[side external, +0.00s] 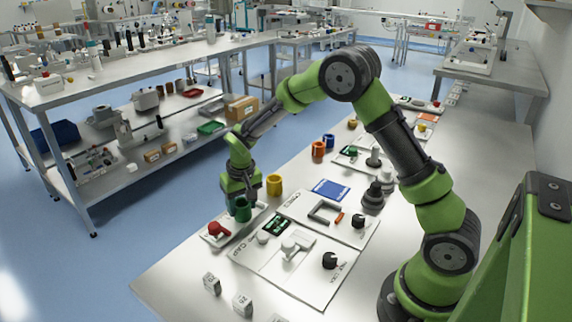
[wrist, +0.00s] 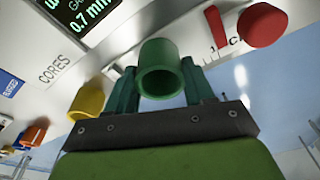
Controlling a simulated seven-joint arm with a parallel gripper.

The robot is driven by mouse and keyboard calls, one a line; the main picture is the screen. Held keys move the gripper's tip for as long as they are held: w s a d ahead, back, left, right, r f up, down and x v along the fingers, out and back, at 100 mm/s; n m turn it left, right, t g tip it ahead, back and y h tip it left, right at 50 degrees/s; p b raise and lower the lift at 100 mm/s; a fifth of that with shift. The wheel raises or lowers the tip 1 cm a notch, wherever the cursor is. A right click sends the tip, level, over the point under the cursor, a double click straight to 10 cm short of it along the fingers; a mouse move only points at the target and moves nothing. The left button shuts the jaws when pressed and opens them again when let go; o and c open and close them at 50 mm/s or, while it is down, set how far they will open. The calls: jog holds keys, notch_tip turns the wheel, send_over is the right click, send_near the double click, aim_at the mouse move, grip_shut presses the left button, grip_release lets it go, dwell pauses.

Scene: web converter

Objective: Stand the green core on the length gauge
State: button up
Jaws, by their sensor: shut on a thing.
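The green core (side external: 243,211) is a short hollow cylinder. My gripper (side external: 240,199) is shut on it and holds it roughly upright near the gauge with the red knob. In the wrist view the core (wrist: 160,68) sits between the two green fingers, its open end facing the camera. The length gauge (side external: 228,233) appears to be the pale plate with a red round knob (side external: 217,229). The knob (wrist: 263,25) also shows in the wrist view. A dark display (wrist: 82,12) there reads 0.7 mm. Whether the core touches the gauge, I cannot tell.
A yellow core (side external: 274,185) stands just behind and right of my gripper, with orange (side external: 318,150) and blue (side external: 329,140) cores farther back. A white board (side external: 290,275) with grey and black knobbed parts lies to the right. The table's left edge is close to the gauge.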

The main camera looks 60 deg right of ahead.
jog(key=shift+f, duration=0.15)
jog(key=o, duration=1)
jog(key=shift+f, duration=0.1)
notch_tip(320, 180, up, 12)
jog(key=s, duration=0.2)
jog(key=s+a+r+t+y, duration=0.2)
jog(key=s+a+r+t, duration=0.1)
jog(key=s+r, duration=0.8)
jog(key=s+t, duration=0.1)
jog(key=s, duration=0.2)
jog(key=s+a, duration=0.1)
jog(key=s, duration=0.3)
jog(key=s+f+t, duration=0.1)
jog(key=s, duration=0.3)
jog(key=shift+s+a+t+y, duration=0.15)
jog(key=shift+a+t+y, duration=0.15)
jog(key=shift+a+y, duration=0.1)
